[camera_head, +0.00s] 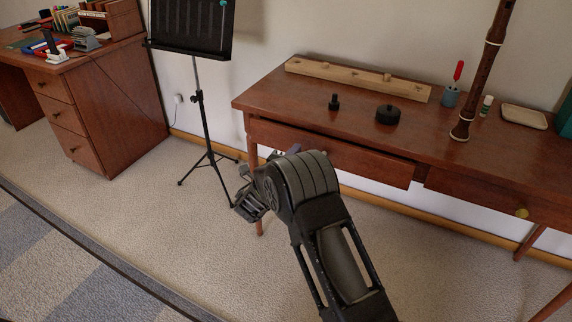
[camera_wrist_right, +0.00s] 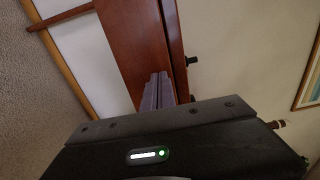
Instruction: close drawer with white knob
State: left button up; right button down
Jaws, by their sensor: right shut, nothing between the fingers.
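The desk's left drawer (camera_head: 370,166) stands partly pulled out, its front jutting forward of the table edge. A small pale spot beside my gripper may be its white knob; I cannot tell for sure. The right drawer (camera_head: 470,190) looks shut and has a yellowish knob (camera_head: 522,213). My right gripper (camera_head: 293,150) is shut and empty, in front of the left part of the pulled-out drawer, largely hidden by my wrist. In the right wrist view its purple-grey fingers (camera_wrist_right: 158,90) overlap the brown drawer front (camera_wrist_right: 135,40); contact is unclear. My left gripper is out of view.
On the table (camera_head: 275,95) are a wooden strip (camera_head: 355,77), a black peg (camera_head: 334,102), a black round piece (camera_head: 388,115), a cup (camera_head: 450,97) and an upright woodwind (camera_head: 480,85). A music stand (camera_head: 198,97) stands left of it. Carpet in front is clear.

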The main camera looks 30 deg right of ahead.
aim_at(304, 140)
jog(key=shift+x, duration=1.9)
